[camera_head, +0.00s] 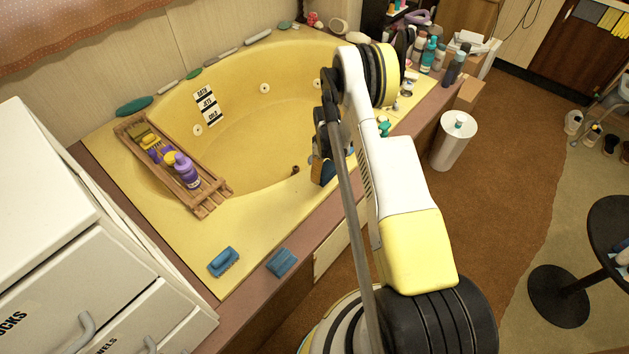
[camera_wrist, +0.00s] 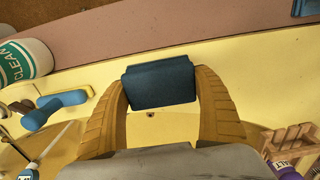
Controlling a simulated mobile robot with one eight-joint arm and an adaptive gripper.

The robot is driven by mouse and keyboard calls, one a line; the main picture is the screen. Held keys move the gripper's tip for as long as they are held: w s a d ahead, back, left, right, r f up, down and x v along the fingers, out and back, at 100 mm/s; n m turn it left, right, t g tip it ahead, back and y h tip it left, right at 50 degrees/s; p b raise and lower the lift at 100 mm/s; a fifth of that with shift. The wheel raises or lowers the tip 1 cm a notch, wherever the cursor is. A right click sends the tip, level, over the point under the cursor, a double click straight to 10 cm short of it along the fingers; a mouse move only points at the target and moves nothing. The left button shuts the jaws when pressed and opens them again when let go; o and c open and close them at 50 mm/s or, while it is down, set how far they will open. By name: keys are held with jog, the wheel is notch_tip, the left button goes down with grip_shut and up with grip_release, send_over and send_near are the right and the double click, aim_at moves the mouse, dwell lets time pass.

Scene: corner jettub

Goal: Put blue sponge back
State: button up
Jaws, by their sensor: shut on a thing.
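My gripper (camera_head: 320,168) is over the near rim of the yellow tub, partly hidden by my arm in the head view. In the wrist view its two tan fingers (camera_wrist: 160,90) are shut on a dark blue sponge (camera_wrist: 160,82), one at each side. Part of this held sponge also shows in the head view (camera_head: 328,173). Another blue sponge-like block (camera_head: 282,262) lies on the brownish outer ledge, left of my gripper.
A wooden rack (camera_head: 212,198) with a purple bottle (camera_head: 186,171) spans the tub's left end. Bottles (camera_head: 428,56) crowd the far right ledge. A white bin (camera_head: 455,140) stands on the floor. The near yellow rim (camera_wrist: 270,85) is clear around the sponge.

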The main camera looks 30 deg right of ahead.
jog(key=w+a+f+b, duration=0.1)
jog(key=w+a+f, duration=0.1)
jog(key=w, duration=0.1)
jog(key=shift+a+f, duration=0.3)
jog(key=shift+f, duration=0.1)
notch_tip(320, 180, down, 4)
jog(key=shift+r+b, duration=0.1)
jog(key=shift+b, duration=1.05)
jog(key=shift+r, duration=0.1)
